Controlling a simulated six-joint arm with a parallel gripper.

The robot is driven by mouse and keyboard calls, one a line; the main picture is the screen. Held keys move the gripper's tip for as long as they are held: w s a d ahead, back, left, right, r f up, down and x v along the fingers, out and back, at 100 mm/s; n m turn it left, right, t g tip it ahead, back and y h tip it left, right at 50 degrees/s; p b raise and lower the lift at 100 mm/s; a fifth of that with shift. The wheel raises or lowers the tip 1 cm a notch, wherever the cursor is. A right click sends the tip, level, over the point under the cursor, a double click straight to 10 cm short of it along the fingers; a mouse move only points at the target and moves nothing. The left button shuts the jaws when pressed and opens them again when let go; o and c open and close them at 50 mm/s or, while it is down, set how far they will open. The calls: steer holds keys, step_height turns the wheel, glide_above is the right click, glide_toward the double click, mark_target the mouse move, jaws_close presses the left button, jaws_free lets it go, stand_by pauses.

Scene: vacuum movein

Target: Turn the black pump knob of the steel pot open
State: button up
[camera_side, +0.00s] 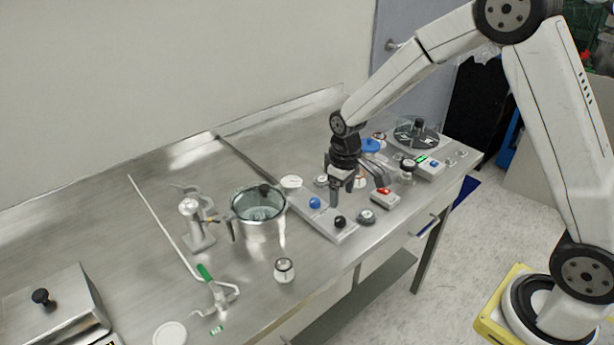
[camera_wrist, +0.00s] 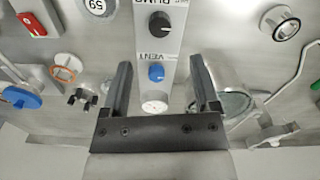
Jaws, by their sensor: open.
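The black pump knob (camera_side: 340,221) sits on the near end of a pale control panel, and it shows at the top of the wrist view (camera_wrist: 160,25) beside an upside-down PUMP label. The blue vent knob (camera_side: 315,203) is on the same panel and lies between my fingers in the wrist view (camera_wrist: 156,73). The steel pot (camera_side: 260,230) with a clear lid stands left of the panel; its side and rim show in the wrist view (camera_wrist: 233,104). My gripper (camera_side: 362,198) is open and empty, pointing down above the panel. It appears apart from the black knob.
A small glass jar (camera_side: 284,270), a green-handled valve (camera_side: 206,273) and a metal fixture (camera_side: 195,225) stand left. A green-display device (camera_side: 428,166) is at the far right.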

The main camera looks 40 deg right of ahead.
mark_target(340, 219)
steer(key=shift+f, duration=3.9)
jaws_close()
